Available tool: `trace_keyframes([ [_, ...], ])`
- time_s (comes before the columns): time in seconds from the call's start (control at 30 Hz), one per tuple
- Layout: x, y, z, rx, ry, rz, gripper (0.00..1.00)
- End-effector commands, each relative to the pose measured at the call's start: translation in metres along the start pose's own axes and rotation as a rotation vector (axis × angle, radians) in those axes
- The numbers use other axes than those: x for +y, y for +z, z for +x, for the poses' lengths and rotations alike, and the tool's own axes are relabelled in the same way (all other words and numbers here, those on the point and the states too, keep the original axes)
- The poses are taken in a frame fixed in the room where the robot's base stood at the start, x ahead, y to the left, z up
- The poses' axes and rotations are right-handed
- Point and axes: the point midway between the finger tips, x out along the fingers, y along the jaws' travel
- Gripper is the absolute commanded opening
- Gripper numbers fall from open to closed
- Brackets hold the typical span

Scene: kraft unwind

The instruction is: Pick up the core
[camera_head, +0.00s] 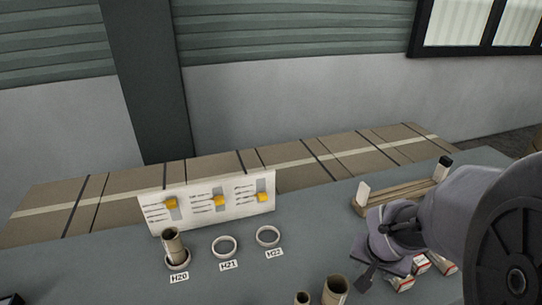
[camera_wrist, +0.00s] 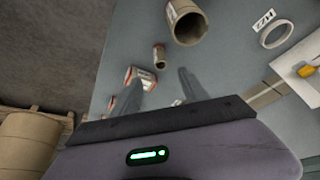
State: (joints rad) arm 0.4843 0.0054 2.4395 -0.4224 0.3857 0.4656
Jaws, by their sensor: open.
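Several brown cardboard cores show. In the head view one core (camera_head: 172,244) stands in the white ring marked H20 (camera_head: 178,263). A wide core (camera_head: 335,291) and a smaller core (camera_head: 303,298) stand at the front edge of the picture, partly cut off. In the wrist view a wide core (camera_wrist: 188,27) and a smaller core (camera_wrist: 159,56) lie beyond the fingertips. My gripper (camera_wrist: 161,77) is open, with nothing held between its fingers. In the head view my gripper (camera_head: 368,270) is over the table, right of the wide core, its fingers partly hidden.
A white board (camera_head: 208,203) with yellow sliders stands behind empty rings H21 (camera_head: 224,246) and H22 (camera_head: 268,236). A wooden rack (camera_head: 403,195) and red-and-white items (camera_head: 420,263) are near my arm. A striped brown strip (camera_head: 215,180) runs behind.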

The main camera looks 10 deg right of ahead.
Motion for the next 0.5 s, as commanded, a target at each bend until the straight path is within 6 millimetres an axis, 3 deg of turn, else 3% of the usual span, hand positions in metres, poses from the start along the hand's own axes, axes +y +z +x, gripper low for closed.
trace_keyframes([
  [0.03, 0.0, 0.004, 0.021, -0.005, 0.001, 0.0, 0.52],
  [0.2, 0.0, 0.005, 0.075, -0.004, 0.001, -0.001, 0.52],
  [0.33, 0.0, 0.004, 0.101, -0.002, 0.0, -0.001, 0.52],
  [0.5, 0.0, 0.001, 0.113, -0.001, -0.001, -0.001, 0.52],
])
